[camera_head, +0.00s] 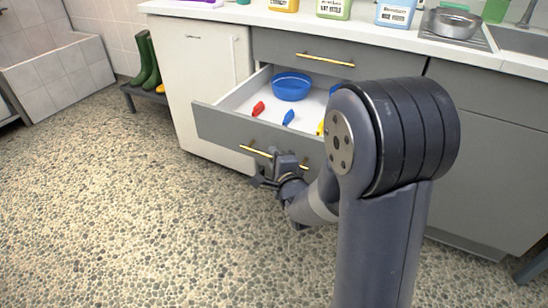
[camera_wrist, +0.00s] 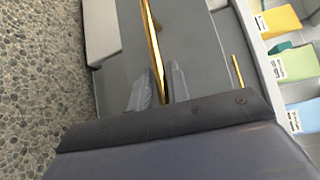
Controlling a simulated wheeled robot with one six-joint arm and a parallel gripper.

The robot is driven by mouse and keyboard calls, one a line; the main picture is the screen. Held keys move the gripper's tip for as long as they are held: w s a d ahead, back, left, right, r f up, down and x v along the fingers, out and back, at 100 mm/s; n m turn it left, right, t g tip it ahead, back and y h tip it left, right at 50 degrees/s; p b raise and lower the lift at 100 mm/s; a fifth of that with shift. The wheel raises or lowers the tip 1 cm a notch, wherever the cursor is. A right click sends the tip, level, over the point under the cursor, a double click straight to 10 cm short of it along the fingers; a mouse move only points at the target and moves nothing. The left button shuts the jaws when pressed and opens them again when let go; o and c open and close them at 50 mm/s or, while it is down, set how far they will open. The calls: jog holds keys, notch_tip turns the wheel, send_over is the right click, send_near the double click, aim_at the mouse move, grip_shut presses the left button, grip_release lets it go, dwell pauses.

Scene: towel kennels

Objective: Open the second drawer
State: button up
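The second drawer (camera_head: 222,125) of the grey cabinet is pulled out, its inside showing in the head view. It holds a blue bowl (camera_head: 291,86), a red item (camera_head: 258,109), a blue item (camera_head: 288,117) and a partly hidden yellow item (camera_head: 320,128). A gold bar handle (camera_head: 255,152) runs across its front. My gripper (camera_head: 283,163) is at this handle. In the wrist view the handle (camera_wrist: 152,40) runs between the two fingers of my gripper (camera_wrist: 160,85), which are close on both sides of it. My arm hides the right part of the drawer.
The top drawer (camera_head: 290,50) is shut, with its own gold handle (camera_head: 325,60). A white cabinet door (camera_head: 208,75) stands to the left. Bottles and a metal bowl (camera_head: 453,22) stand on the counter. Green boots (camera_head: 147,62) rest on a bench at the left. The pebbled floor in front is clear.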

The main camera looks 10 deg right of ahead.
jog(key=shift+o, duration=1.4)
jog(key=shift+r, duration=0.1)
jog(key=p+v, duration=0.1)
jog(key=v, duration=0.9)
jog(key=shift+s+p, duration=0.4)
jog(key=shift+d, duration=0.1)
jog(key=b+x, duration=0.1)
jog(key=x, duration=0.9)
jog(key=shift+w+b, duration=0.25)
jog(key=shift+b, duration=0.15)
jog(key=shift+w, duration=0.3)
